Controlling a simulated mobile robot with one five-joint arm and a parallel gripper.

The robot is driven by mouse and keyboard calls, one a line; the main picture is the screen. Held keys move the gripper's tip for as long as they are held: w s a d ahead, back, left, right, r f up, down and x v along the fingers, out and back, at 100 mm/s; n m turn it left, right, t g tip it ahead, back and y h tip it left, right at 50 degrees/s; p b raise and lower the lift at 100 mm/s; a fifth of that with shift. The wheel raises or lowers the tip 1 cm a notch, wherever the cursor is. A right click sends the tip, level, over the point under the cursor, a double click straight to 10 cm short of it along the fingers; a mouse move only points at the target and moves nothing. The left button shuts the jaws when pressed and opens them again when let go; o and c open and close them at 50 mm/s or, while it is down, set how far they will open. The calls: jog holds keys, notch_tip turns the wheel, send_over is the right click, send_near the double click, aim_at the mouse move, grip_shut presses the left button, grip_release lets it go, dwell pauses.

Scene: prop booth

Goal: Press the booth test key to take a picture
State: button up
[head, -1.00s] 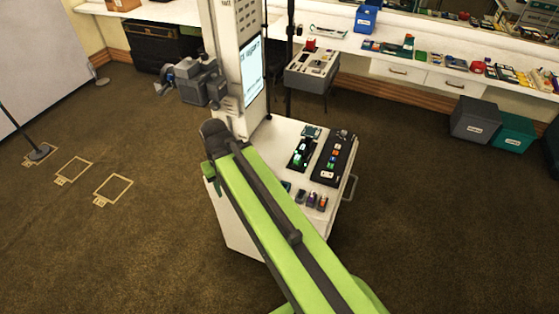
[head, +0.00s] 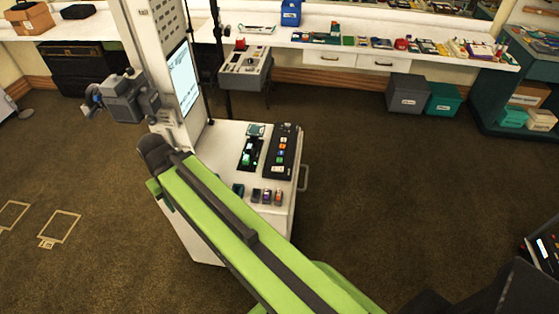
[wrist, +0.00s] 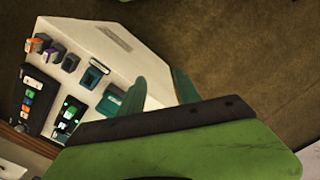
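The white booth cabinet (head: 225,180) stands left of centre in the head view, with a tall column and lit screen (head: 183,80) behind its top. On it lies a black key panel (head: 288,152) with several small coloured keys; it also shows at the left of the wrist view (wrist: 41,100). I cannot tell which key is the test key. My gripper (wrist: 160,78) shows two teal fingers, apart and empty, in the wrist view. They appear over the cabinet's edge and the floor, away from the key panel.
A smaller black unit with a green light (head: 250,154) lies beside the panel, near several small coloured items (head: 266,196). A camera-like device (head: 125,97) juts from the column. A grey console (head: 245,68) and bins (head: 408,93) stand behind.

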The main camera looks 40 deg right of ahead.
grip_shut()
dwell(1.5)
